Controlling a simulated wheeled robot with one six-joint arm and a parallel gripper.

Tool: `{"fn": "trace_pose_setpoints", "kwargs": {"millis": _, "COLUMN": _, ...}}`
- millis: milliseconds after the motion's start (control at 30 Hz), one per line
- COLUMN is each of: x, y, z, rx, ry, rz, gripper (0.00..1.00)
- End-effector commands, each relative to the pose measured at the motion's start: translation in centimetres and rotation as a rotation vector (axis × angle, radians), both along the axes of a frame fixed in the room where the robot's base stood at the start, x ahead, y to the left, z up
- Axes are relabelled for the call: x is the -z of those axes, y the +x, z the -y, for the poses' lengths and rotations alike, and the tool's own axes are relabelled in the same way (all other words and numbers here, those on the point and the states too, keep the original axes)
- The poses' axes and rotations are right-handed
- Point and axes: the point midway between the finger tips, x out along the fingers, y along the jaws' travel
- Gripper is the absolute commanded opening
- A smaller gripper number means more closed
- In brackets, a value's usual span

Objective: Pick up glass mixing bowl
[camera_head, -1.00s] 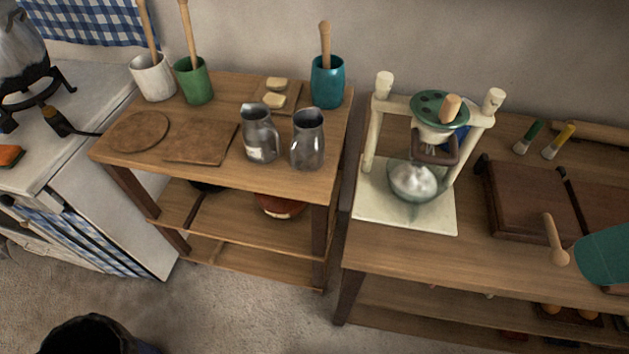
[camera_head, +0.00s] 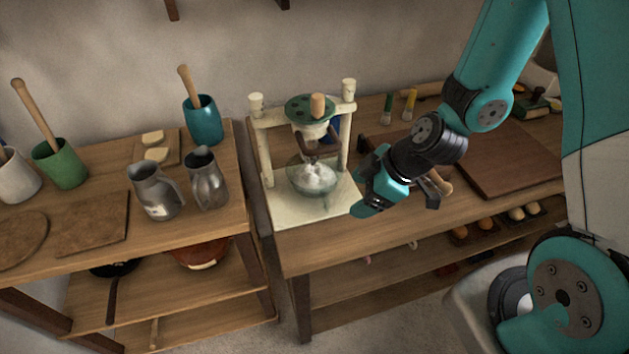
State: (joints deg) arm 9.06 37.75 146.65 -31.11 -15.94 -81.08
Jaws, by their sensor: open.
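The glass mixing bowl (camera_head: 317,187) is clear and holds white powder. It sits on the pale base of the cream mixing stand (camera_head: 285,205), below the stand's green-topped head and between its two posts. My gripper (camera_head: 364,197) is teal and black and is open. It is to the right of the bowl and the stand, above the right table, and appears apart from the bowl. Its fingers are seen partly from the side, so the gap between them is hard to make out.
The stand's posts and head (camera_head: 312,112) close in the bowl from the sides and above. Two metal jugs (camera_head: 207,180) stand on the left table. A dark wooden board (camera_head: 505,160) and brushes (camera_head: 409,104) lie on the right table. A wooden handle (camera_head: 438,184) shows beside my gripper.

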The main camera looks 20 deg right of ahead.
Motion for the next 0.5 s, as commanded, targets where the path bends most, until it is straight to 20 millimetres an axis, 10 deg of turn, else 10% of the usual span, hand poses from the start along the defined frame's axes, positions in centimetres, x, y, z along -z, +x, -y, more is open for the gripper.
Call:
{"fn": "trace_pose_setpoints", "kwargs": {"millis": 267, "x": 6.1, "y": -0.6, "z": 3.5, "rx": -0.068, "ry": -0.122, "rz": 0.121, "gripper": 0.77}}
{"fn": "trace_pose_setpoints", "kwargs": {"millis": 500, "x": 7.2, "y": 1.5, "z": 1.6, "rx": -0.088, "ry": -0.138, "rz": 0.145, "gripper": 0.77}}
